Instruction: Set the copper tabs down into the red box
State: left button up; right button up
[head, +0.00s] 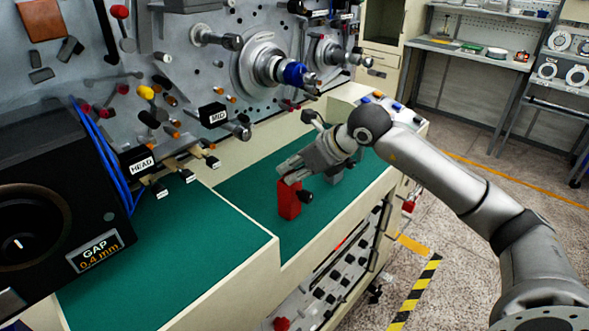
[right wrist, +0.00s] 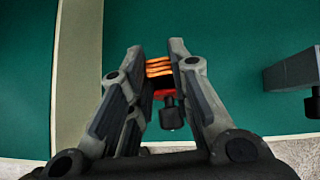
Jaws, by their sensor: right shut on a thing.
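The red box (head: 289,203) stands upright on the green bench mat, with a black knob (head: 306,196) at its side. My right gripper (head: 284,176) is directly over the top of the box. In the right wrist view its fingers (right wrist: 161,62) are shut on several copper tabs (right wrist: 159,67), stacked side by side between the fingertips. Part of the red box (right wrist: 164,93) shows below the tabs between the fingers, with the black knob (right wrist: 171,114) nearer. Whether the tabs touch the box cannot be told. My left gripper is not in view.
A grey block (head: 334,173) stands on the mat to the right of the box. A black unit (head: 60,200) labelled GAP 0.4 mm is at the left. The machine panel (head: 185,62) with knobs and spindles rises behind. Green mat (head: 245,190) left of the box is clear.

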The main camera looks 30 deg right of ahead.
jog(key=shift+f, duration=0.25)
jog(key=o, duration=0.9)
jog(key=shift+s, duration=0.1)
jog(key=shift+c, duration=0.2)
jog(key=shift+f, duration=0.1)
jog(key=v, duration=1.2)
jog(key=shift+r, duration=0.2)
jog(key=shift+a, duration=0.1)
